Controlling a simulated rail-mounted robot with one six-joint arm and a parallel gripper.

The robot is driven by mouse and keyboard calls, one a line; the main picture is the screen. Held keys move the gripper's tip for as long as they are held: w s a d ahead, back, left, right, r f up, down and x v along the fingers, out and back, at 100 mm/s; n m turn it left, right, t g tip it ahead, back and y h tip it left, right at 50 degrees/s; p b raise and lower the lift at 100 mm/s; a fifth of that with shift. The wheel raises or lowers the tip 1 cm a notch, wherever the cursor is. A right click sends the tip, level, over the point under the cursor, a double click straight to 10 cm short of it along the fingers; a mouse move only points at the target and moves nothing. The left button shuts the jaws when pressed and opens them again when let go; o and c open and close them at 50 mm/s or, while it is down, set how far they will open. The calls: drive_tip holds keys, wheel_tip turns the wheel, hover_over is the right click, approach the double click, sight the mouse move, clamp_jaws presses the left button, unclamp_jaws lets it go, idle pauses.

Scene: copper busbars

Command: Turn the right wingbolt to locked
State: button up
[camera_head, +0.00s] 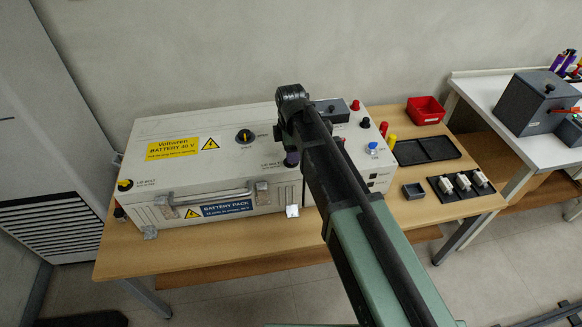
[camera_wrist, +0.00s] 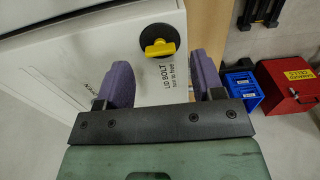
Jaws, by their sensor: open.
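The white battery box (camera_head: 215,150) stands on the wooden table. In the wrist view a yellow wingbolt (camera_wrist: 158,48) sits on a black round base on the box's white top, its wing lying roughly across the picture. A "LID BOLT" label is printed beside it. My gripper (camera_wrist: 162,72) is open and empty, with one purple finger to each side of the wingbolt's line and the bolt ahead of them, apart from both. In the head view my gripper (camera_head: 292,158) is over the box's right part and my arm hides this bolt. Another yellow lid bolt (camera_head: 125,185) is at the box's left end.
A black-and-yellow knob (camera_head: 244,136) is on the box top. A metal handle (camera_head: 212,194) and latches are on its front. Red bin (camera_head: 425,111), black tray (camera_head: 427,150) and several small parts lie right. In the wrist view a blue bin (camera_wrist: 243,91) and red box (camera_wrist: 290,85) stand beyond.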

wheel_tip(320, 180, down, 3)
drive_tip(key=shift+b, duration=0.65)
drive_tip(key=shift+r, duration=0.15)
drive_tip(key=c, duration=0.9)
drive_tip(key=shift+c, duration=0.2)
